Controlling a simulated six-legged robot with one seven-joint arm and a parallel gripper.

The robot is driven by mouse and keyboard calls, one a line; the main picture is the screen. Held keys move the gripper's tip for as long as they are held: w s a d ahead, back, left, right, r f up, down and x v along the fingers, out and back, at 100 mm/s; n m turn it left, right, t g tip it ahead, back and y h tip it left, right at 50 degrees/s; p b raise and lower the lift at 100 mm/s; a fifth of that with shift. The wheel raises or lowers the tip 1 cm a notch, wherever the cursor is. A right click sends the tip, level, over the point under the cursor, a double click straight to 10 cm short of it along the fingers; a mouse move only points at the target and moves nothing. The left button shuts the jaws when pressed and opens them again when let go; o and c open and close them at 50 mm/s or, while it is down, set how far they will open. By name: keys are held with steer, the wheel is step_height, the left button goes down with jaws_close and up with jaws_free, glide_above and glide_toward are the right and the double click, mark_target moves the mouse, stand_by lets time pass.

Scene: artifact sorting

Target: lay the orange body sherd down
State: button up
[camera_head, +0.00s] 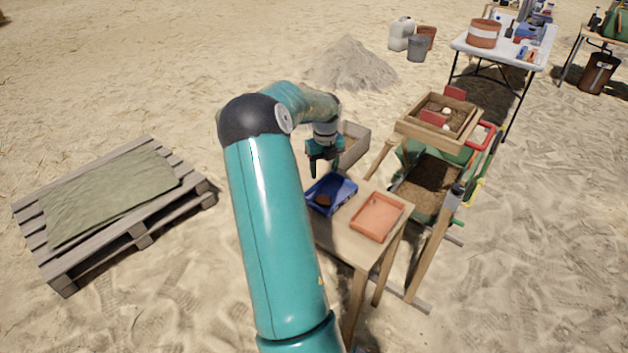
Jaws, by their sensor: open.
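My gripper (324,165) is open and points down above the back left part of the blue tray (346,186). I see nothing between its fingers. A small brown-orange sherd (323,199) lies in the blue tray, toward its front left, below and apart from the gripper. I cannot tell for sure that it is the orange body sherd. An orange tray (378,215) stands to the right of the blue one on the small wooden table (345,240) and looks empty. My arm hides part of the table's left side.
A wooden box (354,145) stands behind the gripper. A sieve frame (437,113) stands over a green wheelbarrow (432,182) at the right. A pallet with a cloth (110,195) lies at the left. A white table (505,50) with tools stands at the back right.

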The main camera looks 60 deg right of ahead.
steer(key=shift+r, duration=0.15)
steer(key=w+a+r+n+t, duration=0.1)
steer(key=w+a+r+n, duration=0.45)
steer(key=a, duration=0.55)
steer(key=w+a+r+n+t, duration=0.1)
steer(key=w+a+r+n, duration=0.1)
steer(key=a+r+n, duration=0.55)
steer(key=w+a+r+n+t, duration=0.1)
steer(key=w+a+r+n, duration=0.3)
steer(key=a+n, duration=0.65)
steer(key=s+a+r+n+t, duration=0.1)
steer(key=s+a+n, duration=0.3)
steer(key=a, duration=0.5)
steer(key=s+a+r+n, duration=0.1)
steer(key=s+a+n, duration=0.3)
steer(key=a+n, duration=0.5)
steer(key=s+a+r+n+t, duration=0.1)
steer(key=s+a+n, duration=0.3)
steer(key=a, duration=0.5)
steer(key=n, duration=0.2)
steer(key=shift+s+a+r+n+t, duration=0.15)
steer(key=shift+s+r+n+t, duration=0.15)
steer(key=shift+r+n, duration=0.1)
steer(key=shift+c, duration=0.3)
